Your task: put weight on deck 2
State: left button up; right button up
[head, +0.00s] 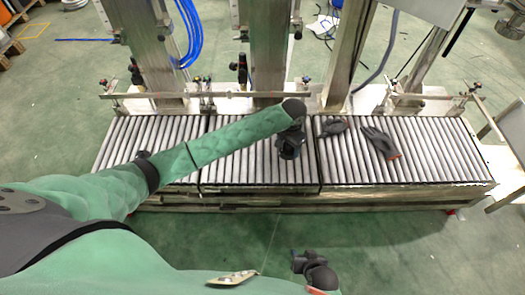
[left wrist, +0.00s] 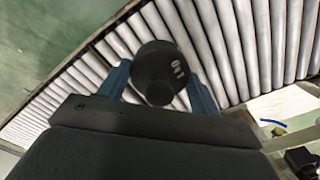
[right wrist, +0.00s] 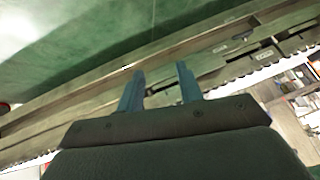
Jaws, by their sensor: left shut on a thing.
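A dark cylindrical weight (left wrist: 160,68) with pale markings on its face sits between the blue fingers of my left gripper (left wrist: 158,90) in the left wrist view. My left gripper is shut on it, over the grey rollers. In the head view, my left gripper (head: 289,146) is over the right part of the middle roller deck (head: 235,165), and the weight is hard to tell from it. My right gripper (right wrist: 160,88) is open and empty in the right wrist view. It also shows low in the head view, in front of the conveyor.
A right roller deck (head: 440,155) adjoins the middle one and carries dark gloves (head: 380,142). A left roller deck (head: 125,140) is partly behind my left arm. Metal columns (head: 268,50) and a rail stand behind. Green floor (head: 400,240) in front is clear.

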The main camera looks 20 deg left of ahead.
pick_arm(q)
jog(key=a+f, duration=0.2)
jog(key=a, duration=0.1)
jog(key=a+f, duration=0.2)
jog(key=a, duration=0.2)
jog(key=a+f, duration=0.3)
jog(key=a, duration=0.1)
jog(key=shift+w+a+f, duration=0.1)
jog(key=shift+w+a, duration=0.1)
jog(key=shift+a, duration=0.05)
jog(key=shift+f, duration=1.95)
pick_arm(e)
jog(key=shift+r, duration=0.6)
pick_arm(q)
jog(key=shift+f, duration=0.1)
jog(key=o, duration=1.8)
jog(key=shift+c, duration=0.2)
pick_arm(e)
jog(key=shift+r, duration=0.1)
jog(key=shift+w, duration=0.1)
pick_arm(q)
jog(key=shift+r, duration=0.4)
notch_tip(320, 180, up, 11)
jog(key=shift+r+p, duration=0.15)
jog(key=shift+p, duration=0.15)
pick_arm(e)
jog(key=shift+r, duration=0.65)
